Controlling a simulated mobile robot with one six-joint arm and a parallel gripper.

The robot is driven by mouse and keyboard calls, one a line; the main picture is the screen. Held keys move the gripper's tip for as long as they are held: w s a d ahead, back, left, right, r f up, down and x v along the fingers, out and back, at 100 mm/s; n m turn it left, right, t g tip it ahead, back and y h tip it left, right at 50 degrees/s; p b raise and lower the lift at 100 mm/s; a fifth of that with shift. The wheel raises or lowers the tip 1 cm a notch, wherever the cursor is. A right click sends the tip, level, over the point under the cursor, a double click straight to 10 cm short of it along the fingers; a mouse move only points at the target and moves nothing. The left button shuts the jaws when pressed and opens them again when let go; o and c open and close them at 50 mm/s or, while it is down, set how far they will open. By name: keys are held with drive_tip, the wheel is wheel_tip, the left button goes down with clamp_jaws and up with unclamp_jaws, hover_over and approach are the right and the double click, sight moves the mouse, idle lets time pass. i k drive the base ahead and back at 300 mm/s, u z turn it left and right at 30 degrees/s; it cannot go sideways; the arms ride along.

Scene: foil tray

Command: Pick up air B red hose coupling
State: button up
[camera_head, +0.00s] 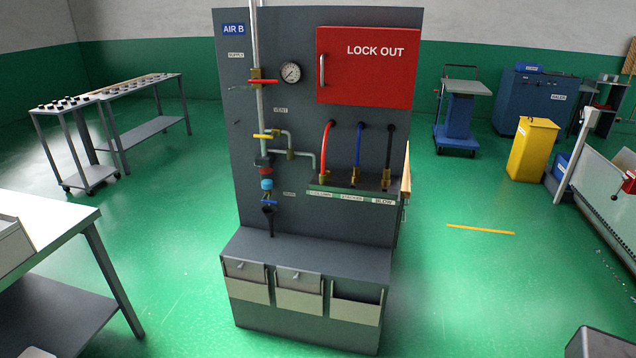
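The AIR B panel (285,210) stands upright in the middle of the head view. The red hose is the leftmost of three hoses there. The coupling is small in view, and I cannot tell exactly how it joins the ledge. My gripper is not in view.
Beside the red hose hang a blue hose (359,147) and a black hose (389,148). A pipe with valves (264,160) runs down on the left. A wooden board edge (406,173) sticks out right. A table (45,230) stands left; green floor is open at right.

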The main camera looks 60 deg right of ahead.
sight(323, 176)
drive_tip(key=z, duration=0.1)
drive_tip(key=i, duration=0.95)
drive_tip(key=u, duration=0.05)
